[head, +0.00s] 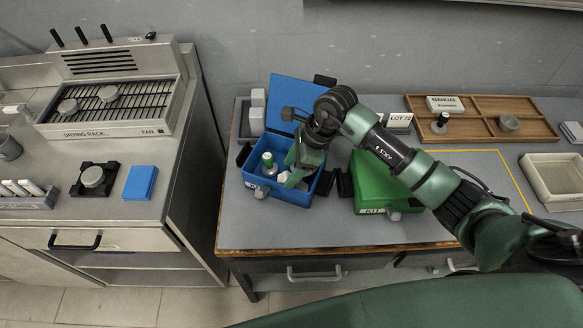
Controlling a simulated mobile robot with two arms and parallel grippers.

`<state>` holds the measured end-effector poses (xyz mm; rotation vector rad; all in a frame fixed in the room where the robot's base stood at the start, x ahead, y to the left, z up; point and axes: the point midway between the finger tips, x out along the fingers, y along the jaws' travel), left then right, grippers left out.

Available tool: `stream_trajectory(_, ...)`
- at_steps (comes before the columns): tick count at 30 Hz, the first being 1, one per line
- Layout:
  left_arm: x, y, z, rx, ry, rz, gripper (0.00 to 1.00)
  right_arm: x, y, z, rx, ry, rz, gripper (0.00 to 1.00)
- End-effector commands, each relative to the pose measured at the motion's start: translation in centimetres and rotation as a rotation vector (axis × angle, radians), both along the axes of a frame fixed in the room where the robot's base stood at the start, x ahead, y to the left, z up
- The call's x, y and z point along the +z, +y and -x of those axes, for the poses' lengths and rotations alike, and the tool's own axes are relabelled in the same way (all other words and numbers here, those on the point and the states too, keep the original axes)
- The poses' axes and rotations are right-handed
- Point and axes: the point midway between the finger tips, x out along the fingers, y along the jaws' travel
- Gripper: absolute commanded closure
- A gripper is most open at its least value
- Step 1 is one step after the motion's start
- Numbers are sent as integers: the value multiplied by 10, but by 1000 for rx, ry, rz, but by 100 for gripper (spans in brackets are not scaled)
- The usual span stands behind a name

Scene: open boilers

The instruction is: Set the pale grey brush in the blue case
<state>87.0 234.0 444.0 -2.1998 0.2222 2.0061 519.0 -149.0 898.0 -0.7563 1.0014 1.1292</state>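The blue case (264,189) stands open on the right-hand bench, its lid (296,96) raised at the back. My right gripper (293,178) points down into the case's right part, seen from above and partly hiding the inside. A small pale piece (283,177) shows beside its fingertips; I cannot tell whether this is the pale grey brush or whether the fingers hold it. A whitish item with a green top (267,160) is upright in the case's left part. My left gripper is not in view.
A closed green case (377,190) stands right of the blue one, under my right arm. A wooden tray (482,132) holds a dark-handled item (440,122) and a round grey cup (509,123). A pale bin (553,177) is far right. The drying rack (108,100) is left.

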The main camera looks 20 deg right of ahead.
Motion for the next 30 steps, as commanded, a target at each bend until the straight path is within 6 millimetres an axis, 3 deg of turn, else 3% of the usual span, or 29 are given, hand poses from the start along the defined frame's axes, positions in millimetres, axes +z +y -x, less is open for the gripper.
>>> stream_trajectory(7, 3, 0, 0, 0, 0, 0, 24, 3, 0, 0, 0, 1, 0, 46)
stream_trajectory(11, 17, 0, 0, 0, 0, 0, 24, 15, 0, 0, -1, 1, 0, 46)
stream_trajectory(13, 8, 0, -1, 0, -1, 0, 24, 21, -6, 0, -1, -5, 2, 46)
stream_trajectory(24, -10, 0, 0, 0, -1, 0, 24, 96, -35, 9, -1, -4, 2, 46)
stream_trajectory(30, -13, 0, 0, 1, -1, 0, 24, 117, -43, 12, 1, -1, 1, 46)
